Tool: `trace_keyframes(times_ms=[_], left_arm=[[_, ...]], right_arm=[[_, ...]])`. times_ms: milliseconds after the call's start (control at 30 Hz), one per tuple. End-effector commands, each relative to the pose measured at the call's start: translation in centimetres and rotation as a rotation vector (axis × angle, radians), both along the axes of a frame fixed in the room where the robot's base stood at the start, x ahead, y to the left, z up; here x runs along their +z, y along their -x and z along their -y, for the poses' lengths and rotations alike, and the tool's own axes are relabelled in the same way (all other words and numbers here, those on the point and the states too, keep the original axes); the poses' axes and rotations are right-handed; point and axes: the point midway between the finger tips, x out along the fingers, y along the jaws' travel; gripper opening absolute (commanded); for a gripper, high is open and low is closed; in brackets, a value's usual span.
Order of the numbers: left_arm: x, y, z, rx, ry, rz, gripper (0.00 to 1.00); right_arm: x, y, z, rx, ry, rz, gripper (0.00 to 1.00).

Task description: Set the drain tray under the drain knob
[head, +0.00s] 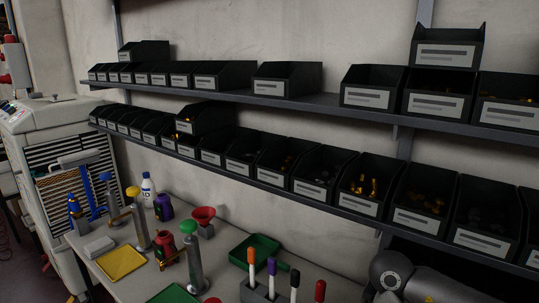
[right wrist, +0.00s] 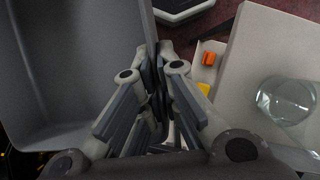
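Upright metal posts carry a yellow knob (head: 132,191) and a green knob (head: 188,227); a red knob (head: 213,300) shows at the bottom edge. I cannot tell which is the drain. My left gripper is out of view.
The grey bin (right wrist: 75,80) fills the right wrist view's left side; a glass jar (right wrist: 287,99) stands at its right. Shelves of black bins (head: 325,172) run above.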

Motion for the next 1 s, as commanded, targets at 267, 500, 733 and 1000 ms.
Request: trace_keyframes(times_ms=[267,500,733,1000], left_arm=[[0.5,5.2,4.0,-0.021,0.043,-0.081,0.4],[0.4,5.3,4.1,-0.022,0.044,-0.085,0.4],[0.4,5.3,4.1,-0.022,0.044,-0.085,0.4],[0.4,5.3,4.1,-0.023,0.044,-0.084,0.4]], right_arm=[[4.7,0.1,0.8,0.209,0.001,-0.001,0.0],[4.7,0.1,0.9,0.216,0.003,0.001,0.0],[4.6,0.2,0.8,0.215,0.002,-0.001,0.0],[4.6,0.2,0.8,0.214,0.001,-0.001,0.0]])
